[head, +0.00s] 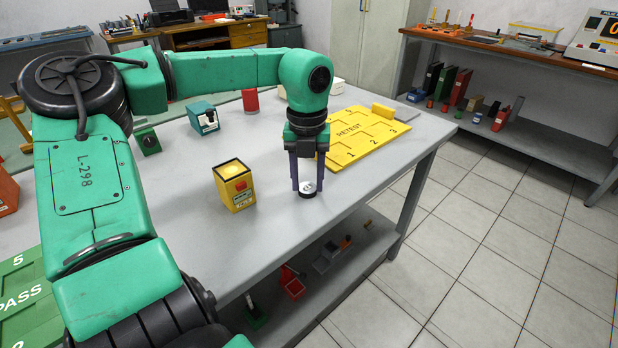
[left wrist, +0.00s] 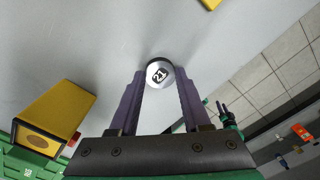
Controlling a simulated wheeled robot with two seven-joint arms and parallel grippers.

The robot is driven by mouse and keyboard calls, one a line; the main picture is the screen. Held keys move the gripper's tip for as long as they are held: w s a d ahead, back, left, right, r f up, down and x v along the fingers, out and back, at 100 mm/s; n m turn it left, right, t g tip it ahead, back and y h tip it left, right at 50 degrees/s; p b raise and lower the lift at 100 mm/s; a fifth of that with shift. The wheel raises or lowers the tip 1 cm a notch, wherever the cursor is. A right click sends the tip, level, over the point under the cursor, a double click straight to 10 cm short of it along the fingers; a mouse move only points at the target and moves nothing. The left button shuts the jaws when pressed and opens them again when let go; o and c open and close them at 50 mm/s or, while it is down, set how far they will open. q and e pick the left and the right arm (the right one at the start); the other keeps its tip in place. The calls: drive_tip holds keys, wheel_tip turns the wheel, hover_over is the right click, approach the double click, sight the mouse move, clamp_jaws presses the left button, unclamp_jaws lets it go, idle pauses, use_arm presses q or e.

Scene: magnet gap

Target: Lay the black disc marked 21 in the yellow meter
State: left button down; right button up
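The disc (head: 307,189) has a pale top and a dark side. In the left wrist view the disc (left wrist: 158,73) shows a dark 21 on its top. My left gripper (head: 307,188) points down over the near edge area of the table, its purple fingers apart with the disc between their tips. I cannot tell whether they press on it. The fingertips also show in the left wrist view (left wrist: 159,80). My right gripper is not in view.
A yellow RETEST board (head: 352,143) with numbered places lies behind and right of the gripper. The grey table (head: 265,225) is bare between meter and disc.

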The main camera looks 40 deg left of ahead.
use_arm(q)
drive_tip(key=shift+r+p, duration=2.1)
drive_tip(key=shift+r, duration=0.5)
drive_tip(key=shift+f, duration=0.1)
